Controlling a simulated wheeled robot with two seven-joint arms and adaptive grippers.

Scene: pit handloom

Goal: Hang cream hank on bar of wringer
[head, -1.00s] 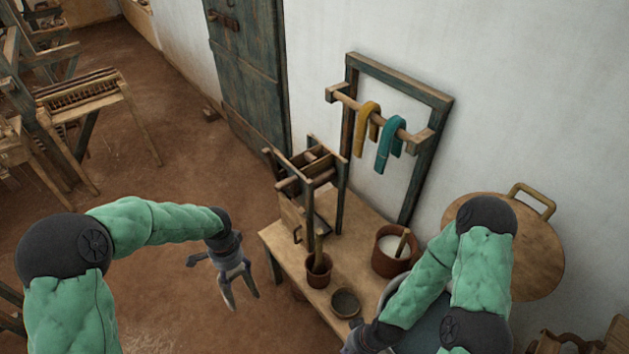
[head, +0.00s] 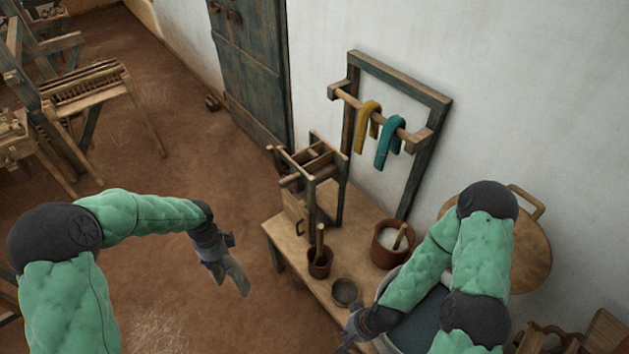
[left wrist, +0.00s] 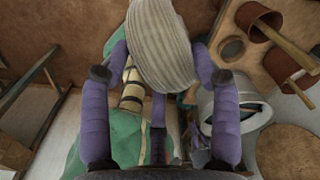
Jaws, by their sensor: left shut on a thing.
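The cream hank (left wrist: 160,45) is a thick ribbed roll at the top of the left wrist view, between the purple fingers of my left gripper (left wrist: 160,75). In the head view my left gripper (head: 236,276) is over the floor, left of the low table, shut on a pale shape. A wooden bar (head: 350,100) on a dark wall frame (head: 440,115) carries an ochre hank (head: 367,122) and a teal hank (head: 388,142). A slatted wooden device (head: 312,175) stands on the table. My right gripper (head: 346,345) is partly cut off at the bottom edge; its fingers are unclear.
The low table (head: 285,240) holds a small brown pot (head: 319,266), a bowl (head: 345,291) and a larger pot (head: 388,250) with a stick. A basin (head: 420,315) lies under my right arm. Open floor is left of the table.

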